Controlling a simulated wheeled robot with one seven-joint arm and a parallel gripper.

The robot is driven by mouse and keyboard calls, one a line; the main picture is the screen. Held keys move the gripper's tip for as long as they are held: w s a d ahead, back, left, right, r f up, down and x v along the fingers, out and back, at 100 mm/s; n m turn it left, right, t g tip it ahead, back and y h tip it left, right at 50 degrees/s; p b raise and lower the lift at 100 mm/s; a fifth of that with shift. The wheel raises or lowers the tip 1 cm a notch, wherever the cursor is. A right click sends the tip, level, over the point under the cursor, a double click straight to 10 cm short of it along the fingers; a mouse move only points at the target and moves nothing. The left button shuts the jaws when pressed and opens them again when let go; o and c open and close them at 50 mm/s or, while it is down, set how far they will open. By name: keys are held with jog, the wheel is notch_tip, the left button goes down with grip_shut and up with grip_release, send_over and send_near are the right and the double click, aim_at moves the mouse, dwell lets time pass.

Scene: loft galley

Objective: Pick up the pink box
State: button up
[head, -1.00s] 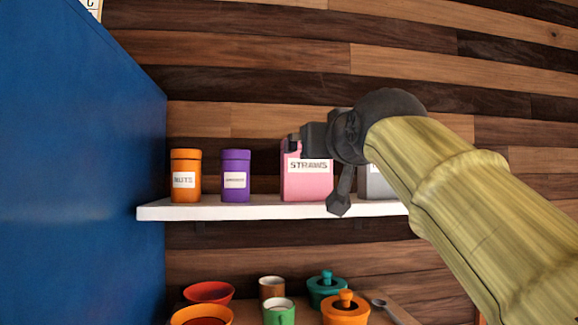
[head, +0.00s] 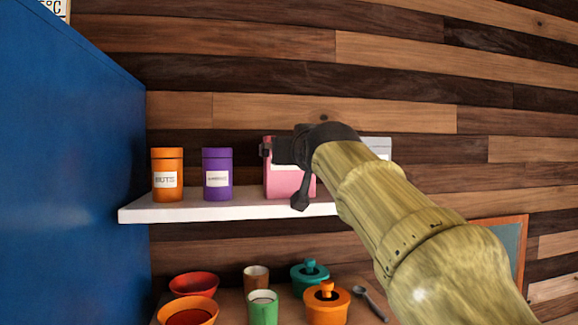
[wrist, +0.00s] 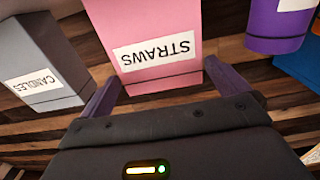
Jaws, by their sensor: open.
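The pink box (head: 290,183) labelled STRAWS stands upright on the white shelf (head: 228,211). In the head view my gripper covers its upper right part and most of its label. In the wrist view the pink box (wrist: 148,38) appears upside down, straight ahead. My gripper (wrist: 165,88) is open, its two fingers pointing at the box, one toward each side edge. The fingertips look close to the box, but I cannot tell whether they touch it. In the head view my gripper (head: 283,172) is in front of the box.
A grey box (wrist: 42,65) labelled CANDLES stands beside the pink box. A purple canister (head: 217,175) and an orange canister (head: 167,175) stand to its left. A blue panel (head: 70,170) rises at the left. Bowls, mugs and lidded pots (head: 326,304) sit below.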

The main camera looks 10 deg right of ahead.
jog(key=w+p, duration=0.4)
jog(key=w, duration=0.1)
jog(key=shift+w+f, duration=0.15)
jog(key=shift+f, duration=0.05)
jog(key=shift+c, duration=0.2)
jog(key=c, duration=0.6)
